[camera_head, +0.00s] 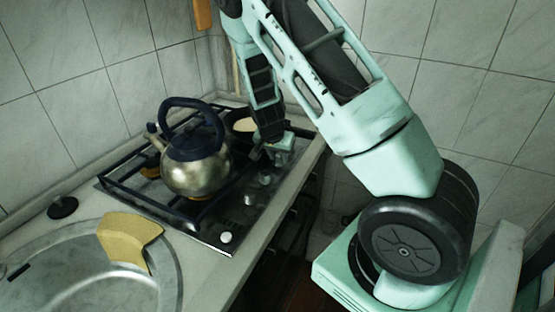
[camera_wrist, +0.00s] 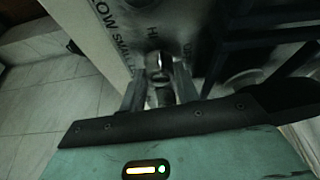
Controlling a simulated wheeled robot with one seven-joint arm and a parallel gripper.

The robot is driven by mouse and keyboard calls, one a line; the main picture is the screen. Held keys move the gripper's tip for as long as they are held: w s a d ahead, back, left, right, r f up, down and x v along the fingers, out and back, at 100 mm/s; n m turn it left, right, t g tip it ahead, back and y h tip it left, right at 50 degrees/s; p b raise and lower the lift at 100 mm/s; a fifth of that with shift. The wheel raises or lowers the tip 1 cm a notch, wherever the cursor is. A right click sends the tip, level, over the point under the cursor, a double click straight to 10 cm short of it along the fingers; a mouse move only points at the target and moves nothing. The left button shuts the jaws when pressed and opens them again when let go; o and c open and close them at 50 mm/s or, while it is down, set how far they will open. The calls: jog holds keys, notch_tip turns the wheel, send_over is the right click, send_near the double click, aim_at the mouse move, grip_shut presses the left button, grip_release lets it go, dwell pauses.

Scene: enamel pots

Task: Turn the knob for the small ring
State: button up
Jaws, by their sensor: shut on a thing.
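The gas hob (camera_head: 215,232) is a dark panel with a row of knobs along its right side. In the wrist view, a metal knob (camera_wrist: 158,63) sits between the two fingers of my gripper (camera_wrist: 160,88), which is shut on it. Printed lettering beside this knob reads "LOW" and what looks like "SMALL", with part of another word nearby. In the head view, my gripper (camera_head: 271,150) is at the far end of the knob row. It hides the held knob there. How far that knob is turned I cannot tell.
Nearer knobs stand in the same row: one (camera_head: 265,178), another (camera_head: 250,199) and a pale one (camera_head: 225,237) at the front. A kettle (camera_head: 195,172) stands on the black grate left of my gripper. A sink (camera_head: 110,290) with a yellow cloth (camera_head: 130,238) is at front left.

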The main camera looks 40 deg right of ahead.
jog(key=shift+n+t+y+b, duration=0.3)
jog(key=shift+n+t+b, duration=0.5)
jog(key=shift+n, duration=0.8)
jog(key=o, duration=1)
jog(key=shift+s+r, duration=0.1)
jog(key=v, duration=0.5)
jog(key=p+v, duration=0.1)
jog(key=v, duration=1.1)
jog(key=shift+w+d+r+p, duration=0.1)
jog(key=shift+w+r+p, duration=0.15)
jog(key=shift+p, duration=0.15)
